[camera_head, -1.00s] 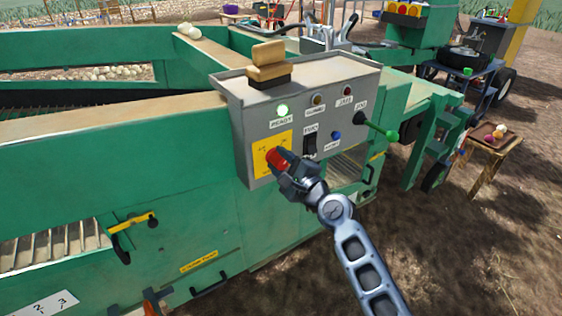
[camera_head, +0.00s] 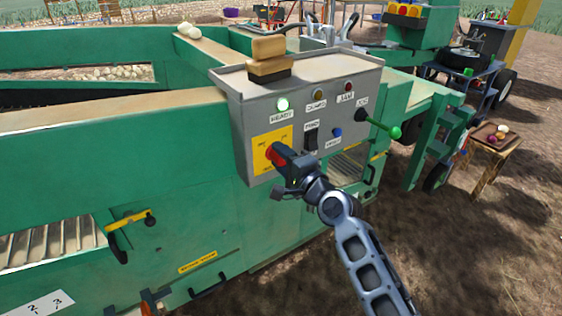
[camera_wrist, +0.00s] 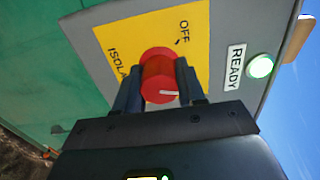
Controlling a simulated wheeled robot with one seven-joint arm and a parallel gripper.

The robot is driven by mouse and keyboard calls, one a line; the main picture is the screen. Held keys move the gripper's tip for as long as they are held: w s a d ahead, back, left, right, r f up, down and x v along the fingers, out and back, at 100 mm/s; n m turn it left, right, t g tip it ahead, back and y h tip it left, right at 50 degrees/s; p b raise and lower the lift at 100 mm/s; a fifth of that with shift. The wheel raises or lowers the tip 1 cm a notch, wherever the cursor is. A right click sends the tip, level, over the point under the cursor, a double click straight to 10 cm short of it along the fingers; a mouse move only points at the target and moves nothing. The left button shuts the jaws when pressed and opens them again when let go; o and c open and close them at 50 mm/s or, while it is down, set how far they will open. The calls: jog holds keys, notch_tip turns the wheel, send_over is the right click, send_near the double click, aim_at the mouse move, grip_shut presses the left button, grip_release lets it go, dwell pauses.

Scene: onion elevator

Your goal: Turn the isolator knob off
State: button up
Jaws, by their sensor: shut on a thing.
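The isolator knob (camera_wrist: 158,79) is red with a white pointer line and sits on a yellow plate (camera_wrist: 110,40) on the grey control panel. The plate reads OFF and, partly hidden, ISOLATOR. In the wrist view the white line points to the right, not straight at the OFF word. My gripper (camera_wrist: 158,88) has one finger on each side of the knob and is shut on it.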

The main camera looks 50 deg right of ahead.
jog(key=n+b, duration=0.3)
jog(key=n, duration=0.3)
jog(key=shift+d+f+n+b, duration=0.1)
jog(key=shift+f+n+b, duration=0.05)
jog(key=shift+n+b, duration=0.15)
jog(key=n+b, duration=0.2)
jog(key=n, duration=0.1)
jog(key=shift+n, duration=0.4)
jog(key=shift+r+n+b, duration=0.25)
jog(key=shift+n+b, duration=0.4)
jog(key=shift+n, duration=0.35)
jog(key=o, duration=1.1)
jog(key=shift+c, duration=0.2)
jog(key=v, duration=0.8)
